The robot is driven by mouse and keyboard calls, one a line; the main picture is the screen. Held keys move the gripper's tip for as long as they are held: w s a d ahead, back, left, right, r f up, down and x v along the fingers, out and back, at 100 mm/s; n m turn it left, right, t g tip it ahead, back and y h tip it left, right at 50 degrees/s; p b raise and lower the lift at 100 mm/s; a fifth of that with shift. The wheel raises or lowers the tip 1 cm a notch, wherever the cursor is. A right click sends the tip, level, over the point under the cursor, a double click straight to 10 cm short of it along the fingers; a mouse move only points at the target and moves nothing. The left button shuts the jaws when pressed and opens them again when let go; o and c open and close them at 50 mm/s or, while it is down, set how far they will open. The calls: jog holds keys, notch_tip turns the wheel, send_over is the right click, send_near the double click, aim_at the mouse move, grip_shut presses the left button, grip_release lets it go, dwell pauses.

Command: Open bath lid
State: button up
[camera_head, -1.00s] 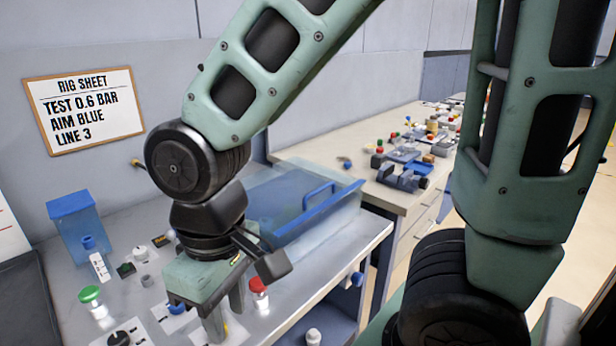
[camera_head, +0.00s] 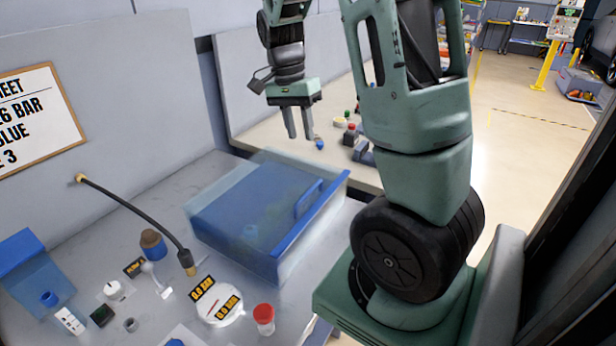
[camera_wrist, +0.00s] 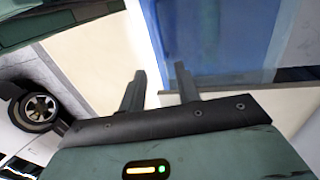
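The bath (camera_head: 262,262) is a clear, blue-tinted box on the grey bench, in the middle of the head view. Its blue lid (camera_head: 245,212) lies flat over the top, with a blue bar handle (camera_head: 308,198) near the right edge. My gripper (camera_head: 298,136) hangs above and behind the bath, fingers pointing down, apart from the lid. The fingers are spread with nothing between them. In the wrist view my gripper (camera_wrist: 160,82) also shows two separated fingers, with the blue and clear bath (camera_wrist: 225,40) beyond them to the right.
A hose with a brass tip (camera_head: 187,262), a round gauge (camera_head: 220,302), a red-capped jar (camera_head: 264,318) and a brown-topped blue bottle (camera_head: 153,244) stand left and in front of the bath. A second bench (camera_head: 270,125) with small parts lies behind.

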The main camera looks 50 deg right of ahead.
jog(key=s+f, duration=0.1)
jog(key=f, duration=0.3)
jog(key=f+p, duration=0.1)
jog(key=f, duration=0.4)
jog(key=s+f, duration=0.1)
jog(key=f, duration=0.3)
jog(key=shift+s+f+p, duration=0.3)
jog(key=shift+s+p, duration=0.05)
jog(key=shift+p, duration=0.05)
grip_shut()
